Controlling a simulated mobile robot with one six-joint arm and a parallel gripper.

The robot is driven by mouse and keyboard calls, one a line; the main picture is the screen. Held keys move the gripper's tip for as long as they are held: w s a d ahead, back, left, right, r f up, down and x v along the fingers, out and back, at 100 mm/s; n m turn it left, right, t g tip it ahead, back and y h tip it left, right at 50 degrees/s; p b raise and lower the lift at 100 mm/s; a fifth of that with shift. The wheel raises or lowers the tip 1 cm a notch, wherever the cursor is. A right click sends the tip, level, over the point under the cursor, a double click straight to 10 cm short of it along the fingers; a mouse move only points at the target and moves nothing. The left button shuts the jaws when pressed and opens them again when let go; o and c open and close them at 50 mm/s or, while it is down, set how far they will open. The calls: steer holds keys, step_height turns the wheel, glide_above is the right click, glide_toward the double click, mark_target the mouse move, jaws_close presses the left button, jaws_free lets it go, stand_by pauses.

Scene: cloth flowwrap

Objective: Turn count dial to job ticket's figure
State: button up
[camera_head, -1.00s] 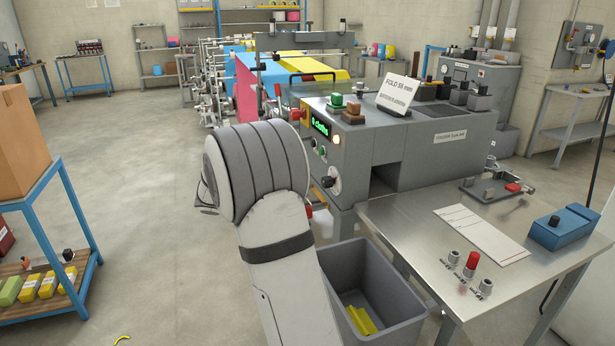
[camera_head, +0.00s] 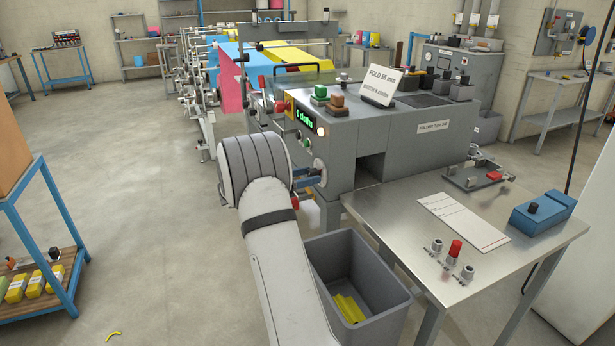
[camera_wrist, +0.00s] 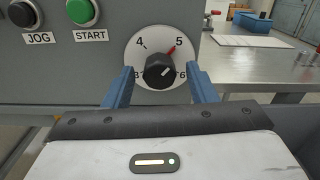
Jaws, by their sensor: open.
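The count dial (camera_wrist: 158,72) is a black knob on a white round scale on the machine's front; 3, 4, 5 and 6 are readable. A red pointer lies toward 5. My gripper (camera_wrist: 161,82) is open, its blue fingers on either side of the knob, apart from it in the picture; contact cannot be told. In the head view, my gripper (camera_head: 308,180) points at the dial (camera_head: 320,171), partly covered by a finger. The green display (camera_head: 306,116) reads a figure with "cloths"; the digit is unclear. A white paper (camera_head: 464,220), perhaps the job ticket, lies on the steel table, its writing too small to read.
The black JOG button (camera_wrist: 23,13) and green START button (camera_wrist: 82,11) sit left of the dial. A grey bin (camera_head: 362,285) with yellow cloths stands below. The steel table (camera_head: 400,215) is to the right. A "FOLD 55 mm" card (camera_head: 379,87) stands on the machine.

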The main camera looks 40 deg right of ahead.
steer(key=shift+d, duration=0.2)
steer(key=shift+c, duration=0.3)
steer(key=c, duration=0.9)
steer(key=shift+s+d, duration=0.1)
steer(key=shift+s, duration=0.05)
steer(key=shift+f, duration=0.1)
